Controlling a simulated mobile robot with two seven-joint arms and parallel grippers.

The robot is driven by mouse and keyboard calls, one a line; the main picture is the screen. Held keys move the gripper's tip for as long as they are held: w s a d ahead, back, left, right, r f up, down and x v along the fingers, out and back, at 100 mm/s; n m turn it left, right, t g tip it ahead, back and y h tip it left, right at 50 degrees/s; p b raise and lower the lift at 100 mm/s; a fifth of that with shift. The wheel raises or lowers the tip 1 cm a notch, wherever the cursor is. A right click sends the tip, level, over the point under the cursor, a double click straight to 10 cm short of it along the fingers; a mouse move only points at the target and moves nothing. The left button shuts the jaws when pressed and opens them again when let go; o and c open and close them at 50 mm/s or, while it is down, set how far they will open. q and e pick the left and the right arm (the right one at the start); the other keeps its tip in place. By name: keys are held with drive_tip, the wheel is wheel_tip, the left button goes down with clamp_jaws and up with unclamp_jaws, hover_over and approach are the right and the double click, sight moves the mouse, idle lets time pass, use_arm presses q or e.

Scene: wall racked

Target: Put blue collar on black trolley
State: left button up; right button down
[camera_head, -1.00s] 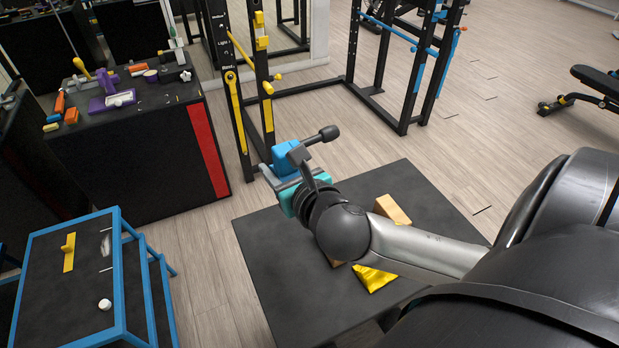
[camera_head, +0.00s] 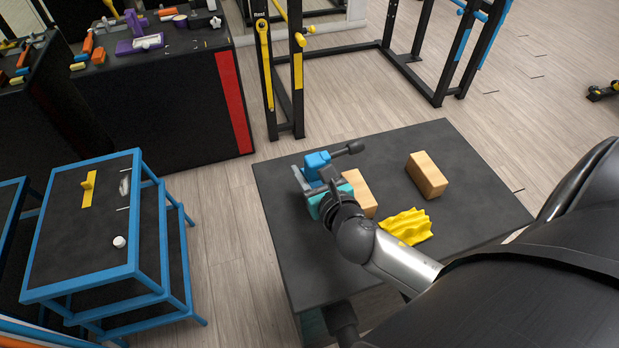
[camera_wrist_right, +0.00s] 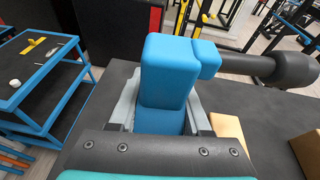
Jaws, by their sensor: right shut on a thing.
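The blue collar (camera_head: 317,165) has a blocky blue body and a dark cylindrical handle pointing right. My right gripper (camera_head: 308,180) is shut on it and holds it above the dark table's left part. In the right wrist view the collar (camera_wrist_right: 170,70) stands upright between the grey fingers (camera_wrist_right: 160,115). The black trolley (camera_head: 75,255), with a blue frame and black shelves, stands to the left, apart from the gripper. A teal and dark part of my left gripper (camera_head: 315,325) shows at the bottom edge; its fingers are hidden.
The dark table (camera_head: 290,235) bears two wooden blocks, one at the right (camera_head: 427,176) and one behind my gripper (camera_head: 359,190), and a yellow cloth (camera_head: 407,227). A yellow item (camera_head: 88,188) and a white knob (camera_head: 119,241) sit on the trolley's top. Bare floor separates table and trolley.

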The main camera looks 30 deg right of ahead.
drive_tip(key=shift+f, duration=0.85)
drive_tip(key=shift+c, duration=1.8)
unclamp_jaws()
drive_tip(key=shift+f, duration=0.1)
drive_tip(key=shift+s, duration=0.1)
drive_tip(key=v, duration=1.1)
drive_tip(key=shift+s+r, duration=0.25)
drive_tip(key=shift+s, duration=0.1)
